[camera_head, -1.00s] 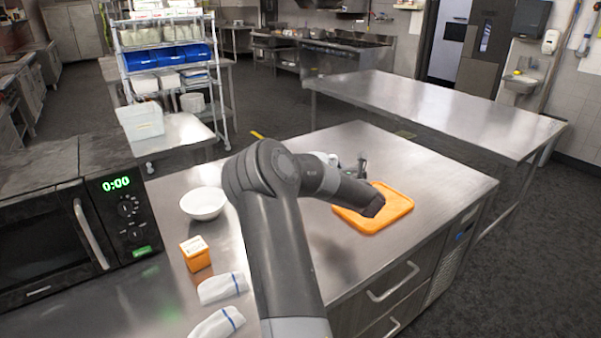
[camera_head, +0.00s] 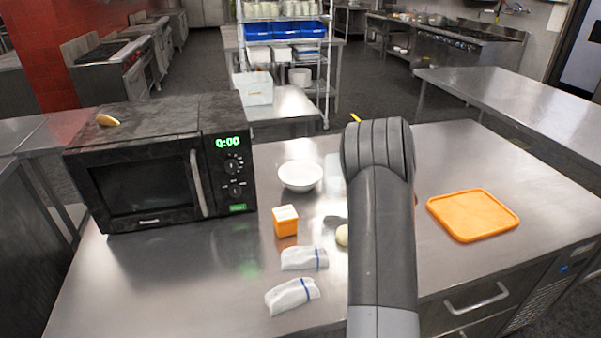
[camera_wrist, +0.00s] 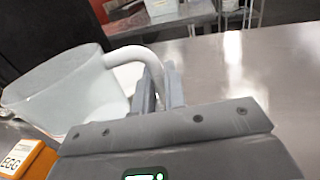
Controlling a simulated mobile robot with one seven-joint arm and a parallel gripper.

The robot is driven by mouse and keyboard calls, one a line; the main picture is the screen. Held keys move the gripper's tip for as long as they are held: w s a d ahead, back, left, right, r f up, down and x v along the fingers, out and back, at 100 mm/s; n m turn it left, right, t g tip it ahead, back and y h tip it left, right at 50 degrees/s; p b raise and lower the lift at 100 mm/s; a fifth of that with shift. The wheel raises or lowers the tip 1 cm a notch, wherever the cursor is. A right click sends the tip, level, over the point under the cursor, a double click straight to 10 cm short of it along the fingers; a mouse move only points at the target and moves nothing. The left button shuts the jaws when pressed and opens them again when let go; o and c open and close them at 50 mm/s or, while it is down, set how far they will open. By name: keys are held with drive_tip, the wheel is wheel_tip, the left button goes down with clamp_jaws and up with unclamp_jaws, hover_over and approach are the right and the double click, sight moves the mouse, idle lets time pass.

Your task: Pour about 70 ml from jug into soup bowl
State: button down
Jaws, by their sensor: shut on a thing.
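The white soup bowl (camera_head: 300,177) stands upright on the steel counter, right of the microwave. The jug is pale and translucent; a small part of it (camera_head: 335,174) shows just right of the bowl in the head view, with the rest behind my arm. In the wrist view the jug (camera_wrist: 62,92) is large at the left, with its spout toward the left edge. My gripper (camera_wrist: 163,85) is shut on the jug's handle. The gripper is hidden by my arm in the head view. The liquid level cannot be made out.
An orange egg box (camera_head: 286,221) stands in front of the bowl; it also shows in the wrist view (camera_wrist: 22,157). Two folded white cloths (camera_head: 303,259) lie nearer. The microwave (camera_head: 158,165) stands left. An orange board (camera_head: 473,214) lies right, with bare counter around it.

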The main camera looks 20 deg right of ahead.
sight(311, 184)
drive_tip(key=w+a+r+n+g+y, duration=0.1)
drive_tip(key=w+a+r+n+y, duration=0.1)
drive_tip(key=a, duration=1.1)
drive_tip(key=n+y, duration=0.1)
drive_tip(key=y, duration=0.1)
drive_tip(key=shift+w+a+r+g+y, duration=0.2)
drive_tip(key=shift+w+a+g+y, duration=0.1)
drive_tip(key=shift+g, duration=0.1)
drive_tip(key=shift+f, duration=0.1)
drive_tip(key=f+m+g, duration=0.1)
drive_tip(key=w+f+m+g, duration=0.1)
drive_tip(key=w+f+m+g+h, duration=0.1)
drive_tip(key=shift+d+f+g, duration=0.2)
drive_tip(key=shift+d+g, duration=0.1)
drive_tip(key=shift+d, duration=0.1)
drive_tip(key=shift+w+d+r+m+g, duration=0.1)
drive_tip(key=shift+w+r+m+g, duration=0.25)
drive_tip(key=shift+m+g, duration=0.35)
wheel_tip(311, 184, down, 2)
drive_tip(key=shift+s+f+m+g, duration=0.15)
drive_tip(key=shift+f+m+g, duration=0.05)
drive_tip(key=shift+m+g, duration=0.4)
drive_tip(key=shift+s+a+m+g+p, duration=0.2)
drive_tip(key=shift+s+m+g+p, duration=0.15)
drive_tip(key=shift+g, duration=0.35)
drive_tip(key=shift+s+r+m+g, duration=0.35)
drive_tip(key=shift+r+m+g, duration=0.1)
drive_tip(key=shift+g, duration=0.05)
